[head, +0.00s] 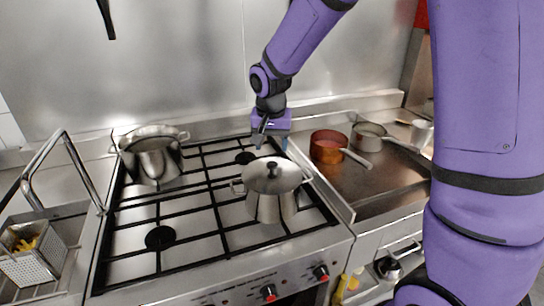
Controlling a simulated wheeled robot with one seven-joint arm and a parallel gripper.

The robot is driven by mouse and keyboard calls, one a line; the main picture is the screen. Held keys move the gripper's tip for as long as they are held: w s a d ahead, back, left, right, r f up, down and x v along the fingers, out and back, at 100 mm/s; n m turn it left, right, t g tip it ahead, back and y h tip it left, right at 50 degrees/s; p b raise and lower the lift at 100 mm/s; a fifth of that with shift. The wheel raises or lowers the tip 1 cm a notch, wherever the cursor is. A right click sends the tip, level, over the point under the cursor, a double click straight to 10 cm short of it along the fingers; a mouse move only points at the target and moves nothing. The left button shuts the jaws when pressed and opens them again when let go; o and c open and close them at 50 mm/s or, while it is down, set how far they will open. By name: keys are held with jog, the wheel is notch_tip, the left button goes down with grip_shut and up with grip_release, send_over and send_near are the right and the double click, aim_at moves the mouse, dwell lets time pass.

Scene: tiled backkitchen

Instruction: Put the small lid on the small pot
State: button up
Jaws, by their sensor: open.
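A steel pot (270,208) with two side handles stands on the front right of the gas hob. A round steel lid (258,184) with a dark knob lies over its mouth and looks roughly level. I cannot tell whether its rim is fully seated. My gripper (273,140) is open and empty, pointing down, above and behind the lid's knob in the picture, apart from it. Another steel pot (153,163), without a lid, stands at the back left of the hob. The two pots look close in size from here.
A copper pan (328,146) and a steel pan (369,137) stand on the counter to the right, handles pointing right. A fryer basket (32,262) with a raised handle is at the left. The steel wall rises close behind the hob.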

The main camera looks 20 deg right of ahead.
jog(key=s+d+r+n+t, duration=0.1)
jog(key=s+d+r, duration=0.1)
jog(key=s+r, duration=0.55)
jog(key=s+d+r+n+t, duration=0.1)
jog(key=s+d+r+n, duration=0.15)
jog(key=s+r, duration=0.5)
jog(key=s+d+r+n+t, duration=0.1)
jog(key=s+d+n, duration=0.1)
jog(key=s, duration=1.1)
jog(key=shift+s+d+r+t+y, duration=0.15)
jog(key=shift+d+r+t+y, duration=0.15)
jog(key=shift+d+r+y, duration=0.15)
jog(key=shift+o, duration=0.3)
